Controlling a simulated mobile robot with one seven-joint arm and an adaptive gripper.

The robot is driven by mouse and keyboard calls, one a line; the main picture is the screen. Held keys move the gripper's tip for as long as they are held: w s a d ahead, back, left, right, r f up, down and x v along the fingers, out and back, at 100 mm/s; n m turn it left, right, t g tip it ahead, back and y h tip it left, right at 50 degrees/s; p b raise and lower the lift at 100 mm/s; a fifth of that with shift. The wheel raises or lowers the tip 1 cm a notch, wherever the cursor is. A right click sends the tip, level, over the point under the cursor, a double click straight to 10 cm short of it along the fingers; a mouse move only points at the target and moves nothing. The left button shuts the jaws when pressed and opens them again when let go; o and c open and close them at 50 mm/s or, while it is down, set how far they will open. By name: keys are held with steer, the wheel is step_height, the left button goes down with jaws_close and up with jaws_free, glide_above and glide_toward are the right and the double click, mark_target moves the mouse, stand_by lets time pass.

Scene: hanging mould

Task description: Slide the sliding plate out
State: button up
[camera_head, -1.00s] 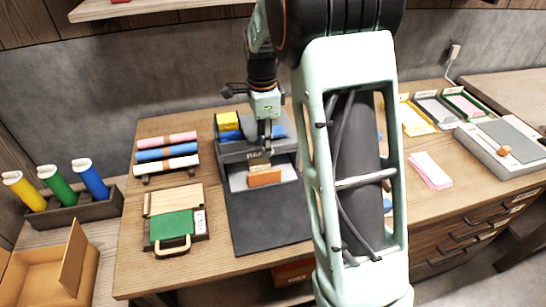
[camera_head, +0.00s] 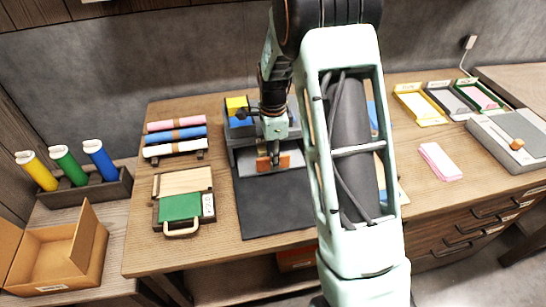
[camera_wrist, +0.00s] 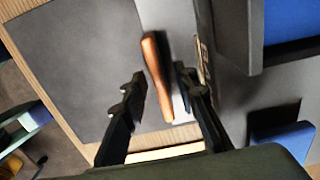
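The sliding plate shows in the wrist view as a light grey strip (camera_wrist: 172,22) with an orange-brown wooden handle (camera_wrist: 158,75) at its edge. The handle also shows in the head view (camera_head: 285,161), at the front of the dark grey press-like machine (camera_head: 243,142). My gripper (camera_wrist: 159,82) is open, with one finger on each side of the handle. There is a gap between the left finger and the handle; the right finger is closer, and I cannot tell if it touches. In the head view my gripper (camera_head: 269,160) partly hides the handle and plate.
A dark mat (camera_head: 268,205) lies clear in front of the machine. A green-topped box (camera_head: 181,206) and rolls on a rack (camera_head: 176,139) are to the left. Pink sheets (camera_head: 439,161) lie further right.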

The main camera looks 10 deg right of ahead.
jaws_close()
steer(key=shift+s, duration=0.15)
